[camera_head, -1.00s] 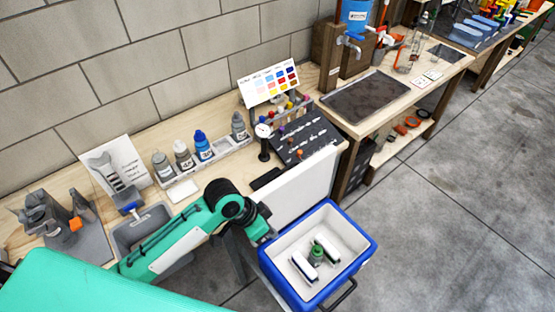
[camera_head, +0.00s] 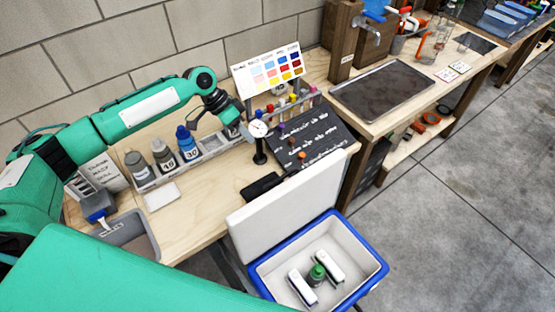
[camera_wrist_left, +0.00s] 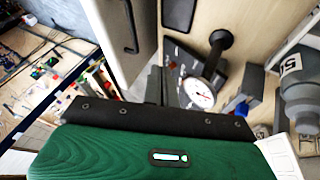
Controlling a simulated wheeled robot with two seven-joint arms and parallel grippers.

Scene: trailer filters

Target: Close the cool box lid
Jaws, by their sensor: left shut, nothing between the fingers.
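The cool box (camera_head: 377,277) is a blue box with a white inside, at the bottom of the head view. Its white lid (camera_head: 290,192) stands open, raised on the bench side of the box. Two white-and-green items (camera_head: 301,288) and a green-capped bottle (camera_head: 317,274) lie inside. My left gripper (camera_head: 246,134) is above the bench, behind the lid and apart from it, close to a dial gauge. It is shut and empty; its dark fingers (camera_wrist_left: 163,86) also show in the left wrist view. My right gripper is out of view.
The dial gauge (camera_head: 257,130) on a black stand and a dark lettered board (camera_head: 310,140) are near my left gripper. A row of bottles (camera_head: 188,145) stands below my left arm. Clear concrete floor (camera_head: 460,220) lies right of the box.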

